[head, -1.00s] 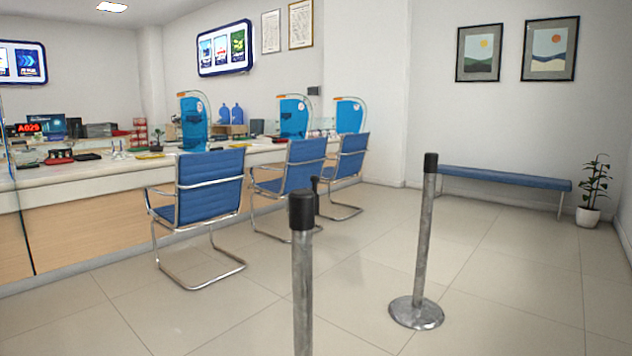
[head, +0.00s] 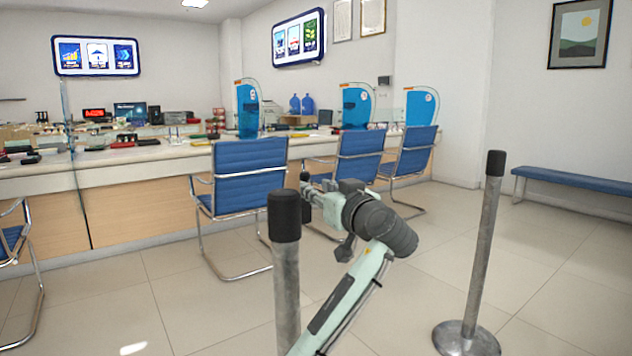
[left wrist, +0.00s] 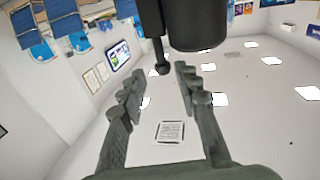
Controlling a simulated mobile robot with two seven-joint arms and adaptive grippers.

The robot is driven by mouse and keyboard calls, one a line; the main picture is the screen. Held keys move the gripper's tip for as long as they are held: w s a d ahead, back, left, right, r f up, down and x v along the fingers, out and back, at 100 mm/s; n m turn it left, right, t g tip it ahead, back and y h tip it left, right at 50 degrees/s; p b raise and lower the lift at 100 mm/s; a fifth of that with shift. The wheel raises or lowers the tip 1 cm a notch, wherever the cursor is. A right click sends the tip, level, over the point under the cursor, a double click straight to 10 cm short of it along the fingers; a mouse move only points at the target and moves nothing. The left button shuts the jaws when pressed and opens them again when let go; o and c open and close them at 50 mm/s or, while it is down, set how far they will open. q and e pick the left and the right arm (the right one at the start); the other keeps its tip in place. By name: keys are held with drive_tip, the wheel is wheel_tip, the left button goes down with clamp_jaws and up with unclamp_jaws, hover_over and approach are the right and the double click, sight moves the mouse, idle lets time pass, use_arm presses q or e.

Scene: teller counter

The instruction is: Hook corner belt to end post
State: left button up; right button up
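The nearest post (head: 286,285), grey with a black cap (head: 284,215), stands upright in the lower middle of the head view. A second post (head: 480,250) stands on a round base to the right. My left gripper (head: 318,186) is just beyond and right of the nearest post. In the left wrist view, which is upside down, its two fingers (left wrist: 157,76) are spread with nothing between them. A large black cap (left wrist: 200,25) hangs in at the top there, with a smaller dark cap (left wrist: 160,62) beside it. I see no belt. My right gripper is out of view.
Blue chairs (head: 248,180) stand along the teller counter (head: 140,160) behind the posts. A blue bench (head: 575,190) is by the right wall.

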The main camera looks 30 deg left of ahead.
sight(306, 180)
use_arm(q)
drive_tip(key=p+x, duration=0.1)
drive_tip(key=x, duration=0.5)
drive_tip(key=shift+s+a+r, duration=0.1)
drive_tip(key=shift+a, duration=0.05)
drive_tip(key=shift+w+a, duration=0.3)
drive_tip(key=shift+a, duration=0.1)
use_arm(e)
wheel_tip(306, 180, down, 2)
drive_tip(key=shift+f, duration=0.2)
use_arm(q)
clamp_jaws()
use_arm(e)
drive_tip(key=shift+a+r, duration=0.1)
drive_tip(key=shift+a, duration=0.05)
